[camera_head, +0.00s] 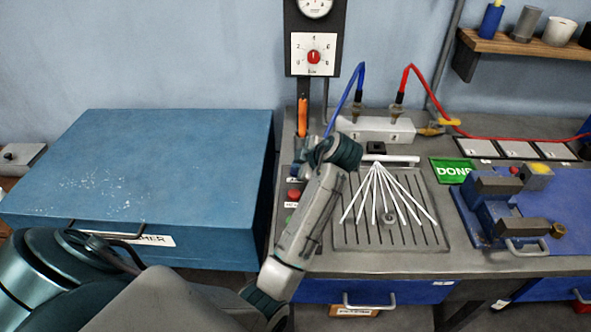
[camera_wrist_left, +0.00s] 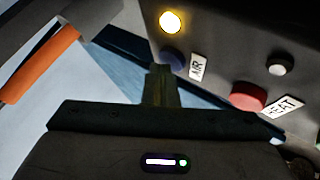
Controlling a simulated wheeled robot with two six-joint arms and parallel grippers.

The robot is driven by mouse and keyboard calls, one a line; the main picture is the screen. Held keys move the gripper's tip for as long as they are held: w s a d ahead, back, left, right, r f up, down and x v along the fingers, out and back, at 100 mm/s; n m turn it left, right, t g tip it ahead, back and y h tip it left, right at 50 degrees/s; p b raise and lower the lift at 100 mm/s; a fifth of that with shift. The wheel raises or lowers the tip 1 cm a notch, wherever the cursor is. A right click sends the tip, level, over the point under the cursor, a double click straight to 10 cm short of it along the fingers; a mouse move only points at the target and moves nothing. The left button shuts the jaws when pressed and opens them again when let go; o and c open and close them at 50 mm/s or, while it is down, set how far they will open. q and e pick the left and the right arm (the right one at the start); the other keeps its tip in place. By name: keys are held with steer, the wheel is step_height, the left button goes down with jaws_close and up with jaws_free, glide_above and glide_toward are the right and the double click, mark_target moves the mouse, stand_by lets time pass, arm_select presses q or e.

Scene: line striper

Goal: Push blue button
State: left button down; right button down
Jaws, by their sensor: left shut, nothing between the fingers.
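The blue button (camera_wrist_left: 173,59) sits on a dark panel beside the "AIR" label (camera_wrist_left: 198,67) in the left wrist view. In the head view the blue button (camera_head: 295,170) is small, just left of my left gripper. My left gripper (camera_wrist_left: 161,72) is shut and empty, its fingertips very close to the blue button. I cannot tell whether they touch it. In the head view the left gripper (camera_head: 311,160) is mostly hidden by its own wrist. My right gripper is in neither view.
A red button (camera_wrist_left: 248,97) with a "HEAT" label is beside the blue one. A yellow lamp (camera_wrist_left: 172,22) glows nearby. A large blue box (camera_head: 150,180) stands left, a slotted plate (camera_head: 345,235) with white strips right, and an orange-handled tool (camera_head: 302,118) behind.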

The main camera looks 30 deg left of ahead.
arm_select(q)
steer(key=shift+r+p, duration=0.6)
steer(key=shift+r, duration=0.15)
steer(key=shift+r, duration=0.1)
step_height(320, 180, up, 5)
steer(key=p, duration=0.4)
stand_by(0.9)
